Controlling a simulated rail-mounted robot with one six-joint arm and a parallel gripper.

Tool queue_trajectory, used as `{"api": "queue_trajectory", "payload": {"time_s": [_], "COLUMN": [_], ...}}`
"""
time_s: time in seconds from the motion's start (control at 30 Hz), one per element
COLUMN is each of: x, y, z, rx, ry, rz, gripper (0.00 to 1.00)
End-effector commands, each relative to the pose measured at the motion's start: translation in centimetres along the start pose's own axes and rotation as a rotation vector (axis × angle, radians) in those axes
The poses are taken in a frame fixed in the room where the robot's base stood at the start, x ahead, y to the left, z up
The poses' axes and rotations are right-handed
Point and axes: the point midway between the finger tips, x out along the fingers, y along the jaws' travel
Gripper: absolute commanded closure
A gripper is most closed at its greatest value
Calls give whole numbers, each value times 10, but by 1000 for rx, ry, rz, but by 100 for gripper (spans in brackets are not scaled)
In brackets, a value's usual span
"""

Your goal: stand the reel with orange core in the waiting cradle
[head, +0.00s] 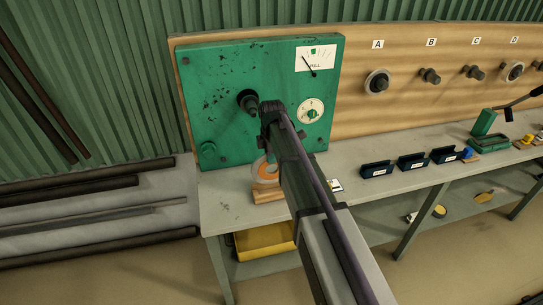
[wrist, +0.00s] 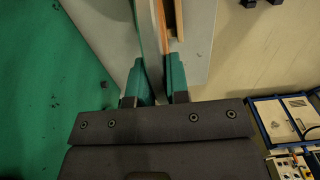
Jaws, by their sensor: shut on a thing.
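The reel with orange core (head: 267,171) shows in the head view beside my arm, partly hidden by it. It is upright, and its lower edge is at or just above a wooden cradle (head: 266,194) on the bench; I cannot tell if they touch. In the wrist view the reel is seen edge-on as a thin pale disc (wrist: 150,45). My gripper (wrist: 156,78) has its teal fingers on either side of this disc, shut on it. The fingers are hidden behind my arm in the head view.
A green panel (head: 225,75) with a spindle, gauge and dial stands close behind the reel. Several dark blue trays (head: 411,162) line the grey bench (head: 345,200) to the right. Lettered pegs hold coils on the wooden board (head: 450,85). A yellow bin (head: 265,240) is below.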

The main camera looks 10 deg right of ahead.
Motion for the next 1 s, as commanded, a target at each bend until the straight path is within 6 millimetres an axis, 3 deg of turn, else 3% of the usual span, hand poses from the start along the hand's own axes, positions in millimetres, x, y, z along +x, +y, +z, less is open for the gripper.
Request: {"api": "queue_trajectory", "payload": {"time_s": [1.0], "x": [8], "y": [0], "z": [0], "rx": [0], "ry": [0], "rz": [0], "gripper": [100]}}
